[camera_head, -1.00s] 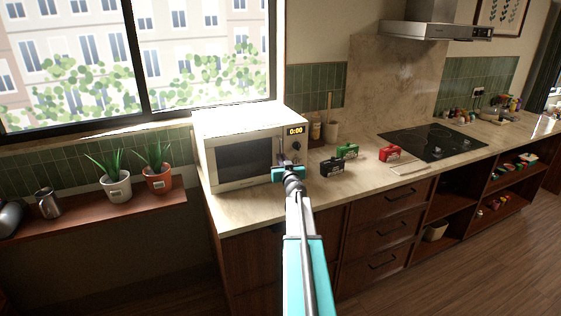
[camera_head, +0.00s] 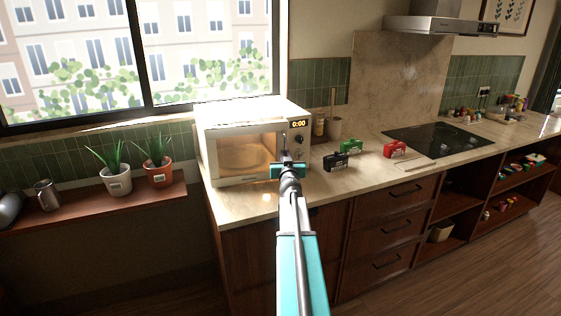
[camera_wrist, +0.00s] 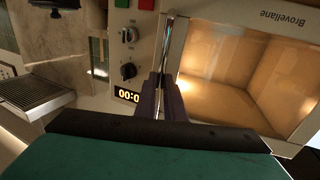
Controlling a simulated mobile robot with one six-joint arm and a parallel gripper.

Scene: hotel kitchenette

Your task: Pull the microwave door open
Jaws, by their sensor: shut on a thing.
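The white microwave (camera_head: 250,112) stands on the counter below the window. Its door window (camera_head: 246,153) glows warm and shows a lit interior. In the wrist view, which is upside down, the lit door window (camera_wrist: 245,68) is at the right and the control panel (camera_wrist: 130,45) with knobs and clock is at the left. My gripper (camera_head: 288,165) is at the door's right edge. In the wrist view my gripper (camera_wrist: 165,90) is shut on the slim metal door handle (camera_wrist: 170,45). The door looks at most slightly ajar. My arm hides part of the microwave's lower right corner.
A black box (camera_head: 336,162), a green one (camera_head: 351,147) and a red one (camera_head: 395,149) stand on the counter right of the microwave. The cooktop (camera_head: 437,141) lies farther right. Two potted plants (camera_head: 116,178) stand on the low shelf at left.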

